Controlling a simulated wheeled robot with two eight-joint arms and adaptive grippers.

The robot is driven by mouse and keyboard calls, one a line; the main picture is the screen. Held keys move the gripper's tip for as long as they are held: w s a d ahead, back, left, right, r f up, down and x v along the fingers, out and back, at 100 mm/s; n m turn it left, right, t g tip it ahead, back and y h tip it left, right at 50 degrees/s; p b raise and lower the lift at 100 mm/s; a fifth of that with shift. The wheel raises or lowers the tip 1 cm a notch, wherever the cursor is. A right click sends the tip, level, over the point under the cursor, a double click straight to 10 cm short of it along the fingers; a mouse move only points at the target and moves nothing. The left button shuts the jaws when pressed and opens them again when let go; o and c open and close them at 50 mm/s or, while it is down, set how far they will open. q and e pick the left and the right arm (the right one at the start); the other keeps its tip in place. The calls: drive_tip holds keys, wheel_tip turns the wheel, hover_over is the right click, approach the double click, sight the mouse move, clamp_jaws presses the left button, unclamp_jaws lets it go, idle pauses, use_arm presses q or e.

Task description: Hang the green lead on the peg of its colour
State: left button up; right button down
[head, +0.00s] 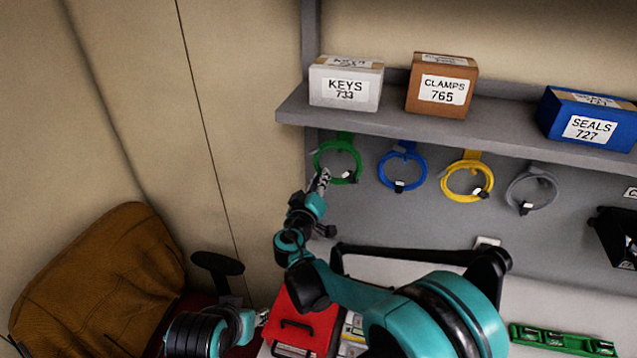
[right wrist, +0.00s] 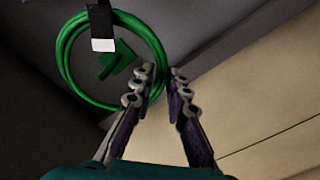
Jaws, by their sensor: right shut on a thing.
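The green lead (head: 357,165) is a coiled ring with a white tag, upright against the grey panel below the shelf. My right gripper (head: 322,181) is shut on its lower left side. In the right wrist view my right gripper (right wrist: 162,85) has its left finger across the green lead (right wrist: 66,62). The green peg (head: 345,136) shows at the ring's top, and in the right wrist view the green peg (right wrist: 117,61) appears inside the ring. I cannot tell whether the lead rests on it. My left gripper (head: 263,317) is low, its fingers barely visible.
Blue (head: 382,170), yellow (head: 447,188) and grey (head: 509,195) leads hang to the right. Above, the shelf (head: 290,107) bears a KEYS box (head: 346,84), a CLAMPS box (head: 442,86) and a SEALS box (head: 588,120). A red case (head: 305,318) and a brown chair (head: 100,285) are lower down.

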drive_tip(key=shift+w+d+f+b, duration=0.2)
drive_tip(key=shift+w+f, duration=0.15)
drive_tip(key=shift+w, duration=0.45)
drive_tip(key=shift+w+d+f+b, duration=0.1)
drive_tip(key=shift+w+f+b, duration=0.2)
drive_tip(key=shift+w, duration=0.55)
drive_tip(key=shift+w+d+f+b, duration=0.15)
drive_tip(key=shift+w+f, duration=0.25)
drive_tip(key=shift+w, duration=0.4)
drive_tip(key=c, duration=1.4)
unclamp_jaws()
drive_tip(key=shift+s, duration=0.15)
drive_tip(key=s, duration=0.4)
drive_tip(key=s+a, duration=0.1)
drive_tip(key=s, duration=0.2)
drive_tip(key=s+a, duration=0.1)
drive_tip(key=s, duration=0.3)
drive_tip(key=shift+s+a, duration=0.1)
drive_tip(key=shift+s, duration=0.2)
